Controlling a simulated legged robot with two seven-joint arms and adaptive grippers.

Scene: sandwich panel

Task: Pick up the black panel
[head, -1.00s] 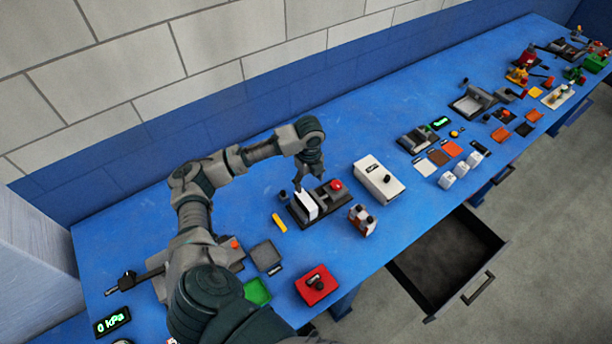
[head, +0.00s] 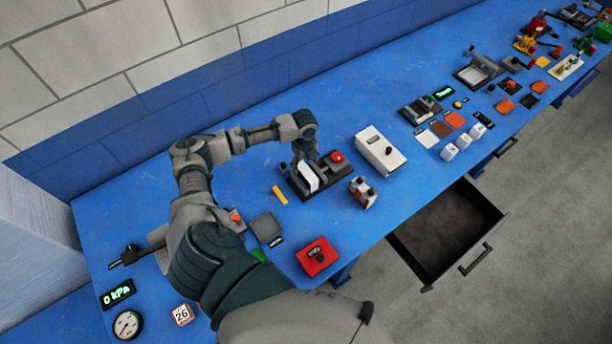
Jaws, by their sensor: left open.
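A flat dark grey-black square (head: 267,226) lies on the blue bench, left of and nearer than the clamp device, partly beside my forearm. Another small dark square (head: 440,129) lies farther right among coloured squares. I cannot tell which one is the black panel. My left gripper (head: 305,164) points down over the black clamp device (head: 322,179), which holds an upright white plate (head: 308,177) and has a red knob. The gripper is open; its fingertips are small and partly lost against the device. My right gripper is not in view.
A white box (head: 380,152) stands right of the clamp device. An open drawer (head: 450,235) juts from the front. The back of the bench is mostly clear.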

